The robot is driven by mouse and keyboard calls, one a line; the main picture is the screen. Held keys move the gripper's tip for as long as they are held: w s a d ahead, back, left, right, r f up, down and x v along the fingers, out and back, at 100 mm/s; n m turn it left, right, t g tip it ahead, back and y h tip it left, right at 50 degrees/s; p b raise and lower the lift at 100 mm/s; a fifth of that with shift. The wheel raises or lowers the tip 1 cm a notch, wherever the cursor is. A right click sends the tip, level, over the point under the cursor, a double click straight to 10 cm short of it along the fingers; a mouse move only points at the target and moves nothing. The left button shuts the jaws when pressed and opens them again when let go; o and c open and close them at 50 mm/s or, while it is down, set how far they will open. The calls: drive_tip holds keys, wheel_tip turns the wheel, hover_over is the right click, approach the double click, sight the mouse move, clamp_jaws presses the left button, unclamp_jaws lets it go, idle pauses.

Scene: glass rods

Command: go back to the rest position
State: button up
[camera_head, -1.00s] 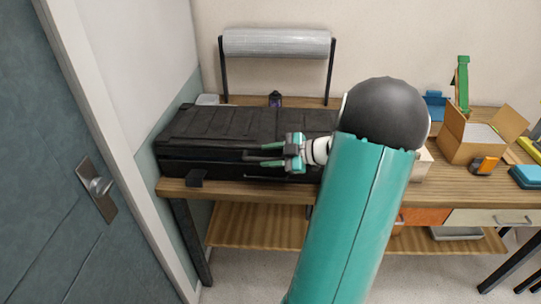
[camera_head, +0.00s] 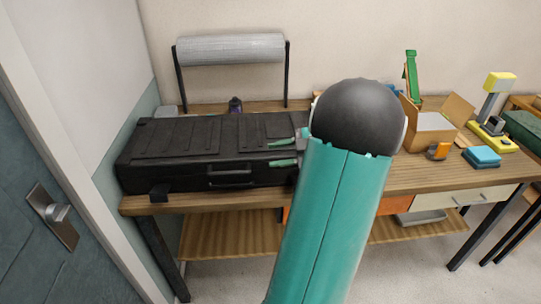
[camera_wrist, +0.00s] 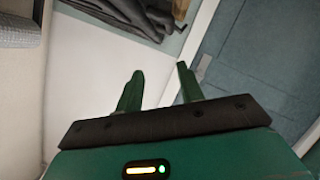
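My gripper (camera_head: 281,153) shows only as two teal fingertips at the left edge of my raised arm in the head view. The rest of it is hidden behind the arm. The fingertips overlap the right part of a closed black case (camera_head: 200,150) in the picture; I cannot tell the gap between them. In the wrist view my gripper (camera_wrist: 159,75) has its two green fingers apart with nothing between them. A blue door (camera_wrist: 250,60) and white wall lie beyond them.
The case lies on a wooden workbench (camera_head: 430,180) with a lower shelf (camera_head: 230,235). A grey roll (camera_head: 230,48) hangs on a black stand behind it. To the right are an open cardboard box (camera_head: 430,130), a blue box (camera_head: 482,157) and a yellow device (camera_head: 492,135).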

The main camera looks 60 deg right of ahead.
idle(0.5)
drive_tip(key=w+a+r+m+g, duration=0.15)
drive_tip(key=w+a+g, duration=0.25)
drive_tip(key=a, duration=0.6)
drive_tip(key=w+a+r+m+g, duration=0.15)
drive_tip(key=w+a+g, duration=0.25)
drive_tip(key=a, duration=0.7)
drive_tip(key=s+a+r+m+h, duration=0.1)
drive_tip(key=s+a+m+h, duration=0.2)
drive_tip(key=a, duration=0.7)
drive_tip(key=s+a+r+m+h, duration=0.2)
drive_tip(key=a+m, duration=0.4)
drive_tip(key=a, duration=0.5)
drive_tip(key=shift+s+t+h, duration=0.4)
drive_tip(key=shift+s+h, duration=0.1)
drive_tip(key=shift+s, duration=0.35)
drive_tip(key=shift+d+r, duration=0.1)
drive_tip(key=shift+d, duration=0.1)
